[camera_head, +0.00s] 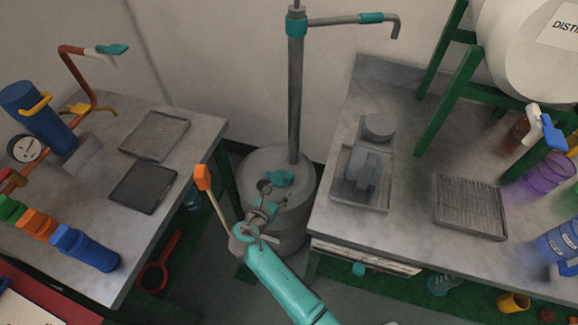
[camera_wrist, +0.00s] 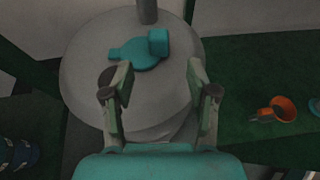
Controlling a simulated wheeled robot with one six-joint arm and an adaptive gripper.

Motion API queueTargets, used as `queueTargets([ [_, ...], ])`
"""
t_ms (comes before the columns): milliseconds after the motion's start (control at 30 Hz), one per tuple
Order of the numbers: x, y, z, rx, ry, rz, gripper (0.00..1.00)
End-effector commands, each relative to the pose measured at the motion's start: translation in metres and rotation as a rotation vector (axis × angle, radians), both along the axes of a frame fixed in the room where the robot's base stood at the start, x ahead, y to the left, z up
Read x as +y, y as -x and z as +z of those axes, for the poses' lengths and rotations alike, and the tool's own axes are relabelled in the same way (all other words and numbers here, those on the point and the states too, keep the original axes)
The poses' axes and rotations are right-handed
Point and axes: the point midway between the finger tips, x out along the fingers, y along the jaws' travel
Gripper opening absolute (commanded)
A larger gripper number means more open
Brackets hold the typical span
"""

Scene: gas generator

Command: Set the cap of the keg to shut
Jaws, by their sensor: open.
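The grey keg (camera_head: 289,226) stands on the floor in the gap between two benches, with a tall pump pipe rising from its top. Its teal cap (camera_head: 279,178) is on the keg top beside the pipe. My gripper (camera_head: 264,188) is over the keg's near side. In the wrist view my gripper (camera_wrist: 160,74) is open and empty, its fingers apart, with the cap beyond the fingertips.
The left bench (camera_head: 198,132) holds trays, a blue cylinder and coloured valves. The right bench (camera_head: 410,145) holds a tray of blocks, a rack and bottles beside a green frame. An orange-tipped stick (camera_head: 204,178) stands left of my gripper. The pump pipe (camera_head: 295,100) rises behind the cap.

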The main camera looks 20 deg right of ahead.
Motion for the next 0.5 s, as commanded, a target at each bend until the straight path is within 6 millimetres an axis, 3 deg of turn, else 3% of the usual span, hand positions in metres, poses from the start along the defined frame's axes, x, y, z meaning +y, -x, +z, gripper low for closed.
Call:
queueTargets([
  [167, -0.003, -0.009, 0.0, 0.007, 0.02, -0.002, 0.58],
  [500, -0.038, -0.047, -0.021, 0.005, 0.016, -0.003, 0.58],
])
